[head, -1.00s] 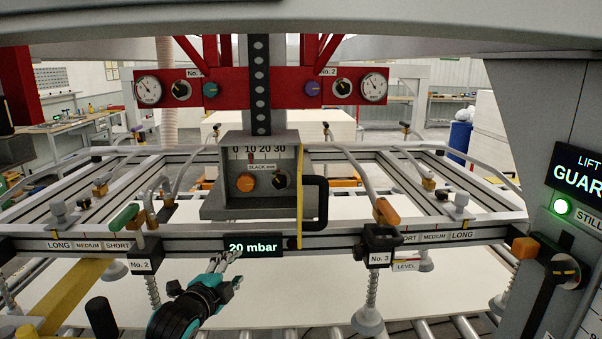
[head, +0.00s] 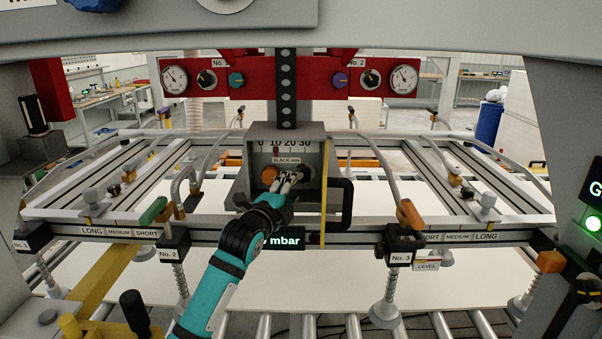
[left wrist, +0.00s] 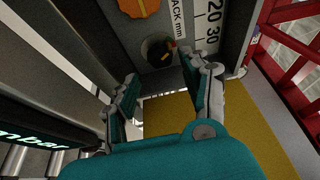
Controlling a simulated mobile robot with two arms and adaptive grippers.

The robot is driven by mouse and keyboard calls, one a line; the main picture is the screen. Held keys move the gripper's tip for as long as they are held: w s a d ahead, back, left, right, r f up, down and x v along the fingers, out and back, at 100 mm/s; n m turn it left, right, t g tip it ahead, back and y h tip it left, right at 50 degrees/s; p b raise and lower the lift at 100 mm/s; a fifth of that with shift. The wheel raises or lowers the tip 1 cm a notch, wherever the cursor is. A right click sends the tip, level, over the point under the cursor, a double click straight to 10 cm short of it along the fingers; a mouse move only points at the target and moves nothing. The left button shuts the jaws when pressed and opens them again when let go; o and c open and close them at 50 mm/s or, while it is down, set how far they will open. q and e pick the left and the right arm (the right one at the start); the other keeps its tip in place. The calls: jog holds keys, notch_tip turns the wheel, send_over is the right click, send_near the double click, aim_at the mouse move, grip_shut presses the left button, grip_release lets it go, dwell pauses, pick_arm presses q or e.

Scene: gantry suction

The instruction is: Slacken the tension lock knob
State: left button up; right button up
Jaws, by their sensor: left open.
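The grey slack box (head: 255,151) hangs at the middle of the frame, with a 0 to 30 scale and two knobs. The orange knob (head: 269,174) is on the left and also shows at the top of the left wrist view (left wrist: 138,4). The black knob with a coloured pointer mark (left wrist: 157,50) is mostly behind my fingers in the head view. I cannot tell from any label which is the tension lock. My left gripper (head: 291,180) is open in front of the black knob; in the left wrist view its fingers (left wrist: 160,68) spread either side, short of it. My right gripper is not seen.
A black handle (head: 346,204) projects right of the box, beside a yellow vertical strip (head: 325,190). The lit pressure display (head: 287,239) sits below, partly covered by my arm. Clamps with green (head: 153,210) and orange (head: 410,214) levers stand along the front rail.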

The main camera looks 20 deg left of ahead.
aim_at(303, 179)
pick_arm(q)
jog(key=w, duration=0.2)
jog(key=w+p, duration=0.1)
jog(key=w, duration=0.2)
jog(key=shift+w+d+p, duration=0.35)
jog(key=shift+c, duration=0.4)
jog(key=c, duration=0.8)
jog(key=shift+f+n+b, duration=0.2)
jog(key=shift+n+b, duration=0.2)
jog(key=shift+b, duration=0.3)
jog(key=n+b, duration=0.1)
jog(key=n+t+b, duration=0.1)
jog(key=b, duration=0.1)
jog(key=shift+f+n, duration=0.2)
jog(key=shift+n, duration=0.2)
jog(key=n+t+b, duration=0.1)
jog(key=n+b, duration=0.1)
jog(key=shift+d+n+y, duration=0.1)
jog(key=shift+n+y, duration=0.3)
jog(key=shift+r+n+t+b, duration=0.1)
jog(key=shift+n+t+b, duration=0.2)
jog(key=shift+n+b, duration=0.3)
